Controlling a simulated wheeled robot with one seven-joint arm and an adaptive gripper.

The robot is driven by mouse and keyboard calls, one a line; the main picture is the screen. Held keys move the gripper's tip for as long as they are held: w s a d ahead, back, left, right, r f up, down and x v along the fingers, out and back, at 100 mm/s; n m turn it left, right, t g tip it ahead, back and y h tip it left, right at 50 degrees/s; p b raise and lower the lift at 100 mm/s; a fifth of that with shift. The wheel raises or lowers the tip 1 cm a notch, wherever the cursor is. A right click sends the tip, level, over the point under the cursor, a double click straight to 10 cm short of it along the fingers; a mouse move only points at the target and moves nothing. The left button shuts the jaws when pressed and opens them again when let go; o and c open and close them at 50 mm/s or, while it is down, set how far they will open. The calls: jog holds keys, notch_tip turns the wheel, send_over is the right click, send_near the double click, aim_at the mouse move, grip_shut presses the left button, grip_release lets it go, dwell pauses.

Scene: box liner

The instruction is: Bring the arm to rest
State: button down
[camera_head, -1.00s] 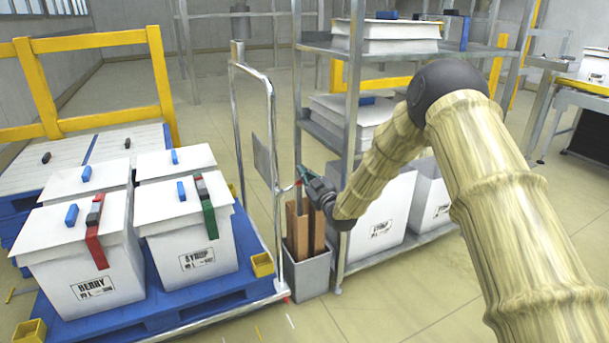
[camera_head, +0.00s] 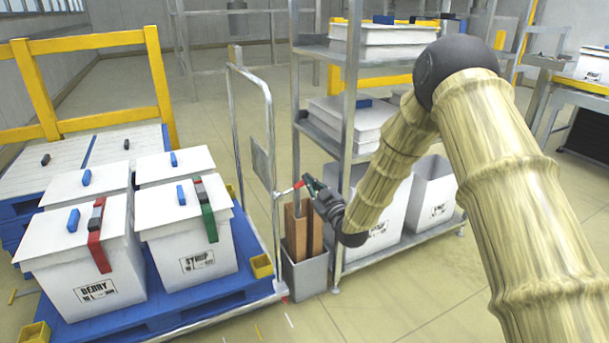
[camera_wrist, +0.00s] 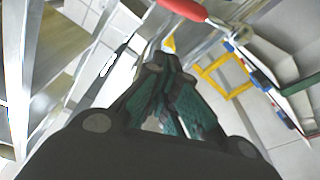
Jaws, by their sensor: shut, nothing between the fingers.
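My gripper (camera_head: 309,184) is at the middle of the head view, in front of the shelf rack and above a grey bin. It is shut and empty. In the wrist view my gripper (camera_wrist: 158,62) shows its dark green fingers drawn together. My arm comes in from the right of the head view, bends at a dark elbow joint, and reaches down and left to the gripper. A red handle (camera_wrist: 183,8) shows just beyond the fingertips in the wrist view; I cannot tell whether it touches them.
A metal shelf rack (camera_head: 352,110) stands close behind my forearm. A cart's upright frame (camera_head: 272,150) is just left of the gripper. The grey bin (camera_head: 306,274) holds brown boards. White lidded boxes (camera_head: 190,233) stand on a blue pallet (camera_head: 160,312). Floor (camera_head: 400,300) is clear at front right.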

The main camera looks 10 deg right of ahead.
jog(key=shift+s+d+f, duration=0.1)
jog(key=shift+s+d, duration=0.2)
jog(key=shift+s, duration=0.35)
jog(key=s+d+f+m+g+h, duration=0.2)
jog(key=s+f+g, duration=0.2)
jog(key=s+f, duration=0.75)
jog(key=s+d+f+m+g+h, duration=0.1)
jog(key=s+f+m+g+h, duration=0.15)
jog(key=s+f, duration=0.9)
jog(key=s+d+f+m+g+h, duration=0.15)
jog(key=s+f+g, duration=0.25)
jog(key=s+f, duration=0.5)
jog(key=s+d+f+m+g, duration=0.2)
jog(key=s+f+g, duration=0.3)
jog(key=s, duration=0.8)
jog(key=s+d+f+m+g+h, duration=0.1)
jog(key=s+d+m+g, duration=0.15)
jog(key=s, duration=1.25)
notch_tip(320, 180, up, 26)
jog(key=p, duration=2.6)
jog(key=shift+n, duration=0.35)
jog(key=shift+f, duration=0.15)
